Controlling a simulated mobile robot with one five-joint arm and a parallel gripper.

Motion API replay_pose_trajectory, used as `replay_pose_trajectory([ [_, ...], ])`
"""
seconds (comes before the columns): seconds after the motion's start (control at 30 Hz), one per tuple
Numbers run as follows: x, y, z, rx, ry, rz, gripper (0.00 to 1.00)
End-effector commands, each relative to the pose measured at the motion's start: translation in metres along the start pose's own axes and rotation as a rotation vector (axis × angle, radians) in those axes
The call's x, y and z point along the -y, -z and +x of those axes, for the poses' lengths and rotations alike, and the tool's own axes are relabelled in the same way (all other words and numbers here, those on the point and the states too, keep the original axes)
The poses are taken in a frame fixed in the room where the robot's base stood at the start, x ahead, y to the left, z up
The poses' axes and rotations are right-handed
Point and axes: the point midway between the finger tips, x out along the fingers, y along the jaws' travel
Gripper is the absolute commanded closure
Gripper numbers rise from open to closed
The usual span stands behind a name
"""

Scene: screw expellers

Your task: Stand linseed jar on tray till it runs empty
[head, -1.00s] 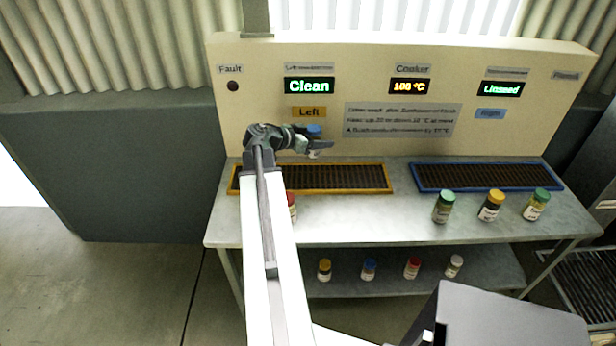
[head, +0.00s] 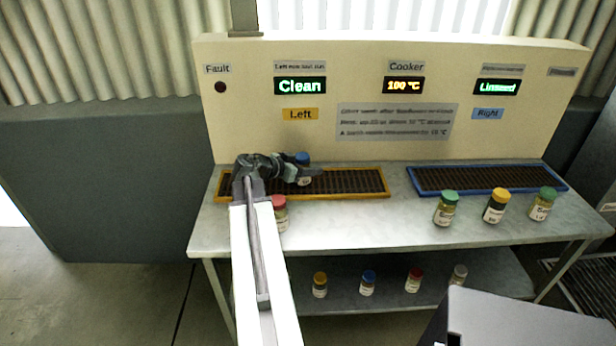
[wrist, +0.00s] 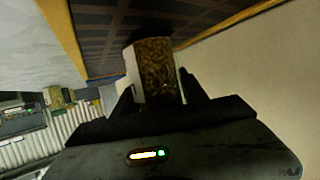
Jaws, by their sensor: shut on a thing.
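My gripper (head: 306,174) is shut on a jar with a blue cap (head: 302,157), over the orange-framed left tray (head: 374,195). The gripper's fingers partly hide the jar in the head view. In the wrist view the jar (wrist: 158,68) sits between my two fingers (wrist: 156,86), showing brown, grainy contents and a white label. The dark tray grid and its orange frame (wrist: 66,38) lie just beyond it. I cannot tell whether the jar touches the tray, nor read its label.
A red-capped jar (head: 280,214) stands beside my arm. Green-capped (head: 446,209) and yellow-capped (head: 496,207) jars and another green-capped one (head: 542,204) stand before the blue-framed tray (head: 490,179). Several jars are on the lower shelf (head: 400,300). Displays read Clean (head: 300,86), 100 °C (head: 404,86), Linseed (head: 497,87).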

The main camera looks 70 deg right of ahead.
Motion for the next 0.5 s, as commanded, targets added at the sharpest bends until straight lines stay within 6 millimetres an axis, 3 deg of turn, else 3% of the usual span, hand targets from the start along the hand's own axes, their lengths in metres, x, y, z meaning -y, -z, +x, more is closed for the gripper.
replay_pose_trajectory([
  [0.33, 0.0004, -0.0049, 0.0016, -0.001, 0.001, -0.001, 1.00],
  [0.37, 0.0004, -0.0041, 0.0012, 0.000, 0.001, 0.000, 0.44],
  [0.4, 0.0004, -0.0034, 0.0009, 0.000, 0.001, 0.000, 0.33],
  [0.43, 0.0004, -0.0034, 0.0008, 0.000, 0.001, 0.000, 0.28],
  [0.5, 0.0004, -0.0034, 0.0008, 0.000, 0.001, 0.000, 0.28],
])
